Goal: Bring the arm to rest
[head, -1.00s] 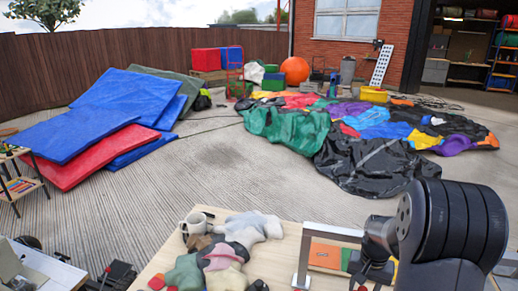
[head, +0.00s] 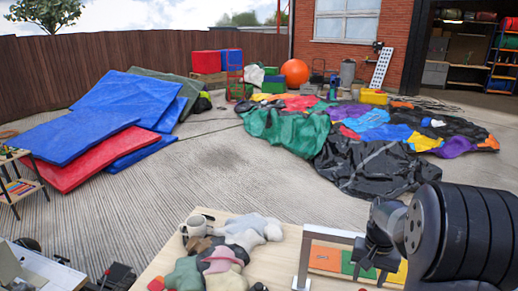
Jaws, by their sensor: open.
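My gripper (head: 369,270) shows at the lower right in the head view, dark and pointing down, in front of a grey metal frame on the wooden table (head: 170,262). Its jaws are open and I see nothing between them. My dark arm fills the lower right corner and hides part of the table. Orange (head: 325,257), green (head: 352,264) and yellow (head: 398,273) panels show behind the gripper. I cannot tell whether the gripper touches any of them.
Beyond are blue and red mats (head: 95,157) and a crumpled multicoloured sheet (head: 375,170). The concrete between is mostly clear.

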